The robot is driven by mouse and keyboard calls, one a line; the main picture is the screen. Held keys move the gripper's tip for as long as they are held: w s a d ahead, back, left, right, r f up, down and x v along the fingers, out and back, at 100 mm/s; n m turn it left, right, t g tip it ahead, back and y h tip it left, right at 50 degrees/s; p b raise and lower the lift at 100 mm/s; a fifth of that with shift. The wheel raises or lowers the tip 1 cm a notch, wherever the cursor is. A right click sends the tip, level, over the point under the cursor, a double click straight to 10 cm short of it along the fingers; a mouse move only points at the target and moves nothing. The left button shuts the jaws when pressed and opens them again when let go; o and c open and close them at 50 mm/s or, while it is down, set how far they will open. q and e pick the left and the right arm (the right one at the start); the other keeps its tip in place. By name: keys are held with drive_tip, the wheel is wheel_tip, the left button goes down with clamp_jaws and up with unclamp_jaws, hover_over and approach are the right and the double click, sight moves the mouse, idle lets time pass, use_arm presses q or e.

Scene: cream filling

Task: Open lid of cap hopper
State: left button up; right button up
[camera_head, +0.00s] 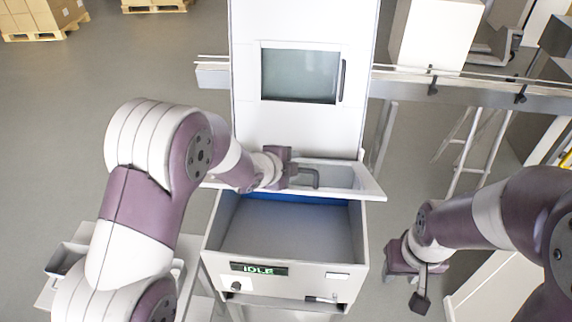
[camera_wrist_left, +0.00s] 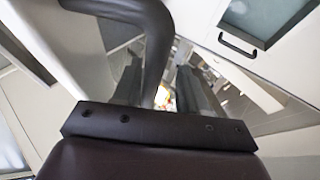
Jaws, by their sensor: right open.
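The cap hopper (camera_head: 285,295) stands in the middle of the head view, a pale box with a green "IDLE" display. Its lid (camera_head: 345,179) is raised and tilted at the back, so the grey-blue inside shows. The lid's dark handle (camera_head: 316,177) is a bent bar. My left gripper (camera_head: 292,173) is at this handle. In the left wrist view the handle (camera_wrist_left: 158,50) runs down between the two fingers, which stand apart with a narrow gap beside the bar. My right gripper (camera_head: 419,290) is open and empty, to the right of the hopper and apart from it.
A tall white machine front with a window (camera_head: 300,74) rises behind the hopper. A conveyor rail (camera_head: 460,91) runs across behind. A white box (camera_head: 435,33) stands on it. A small grey tray (camera_head: 66,260) is at the lower left. Pallets with cartons (camera_head: 38,20) are far back.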

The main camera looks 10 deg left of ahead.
use_arm(q)
drive_tip(key=shift+s+a+r, duration=0.2)
drive_tip(key=shift+s+r, duration=0.1)
drive_tip(key=v, duration=1.1)
drive_tip(key=shift+r+b, duration=0.2)
drive_tip(key=shift+b, duration=0.25)
drive_tip(key=shift+s+a, duration=0.1)
drive_tip(key=shift+s, duration=0.05)
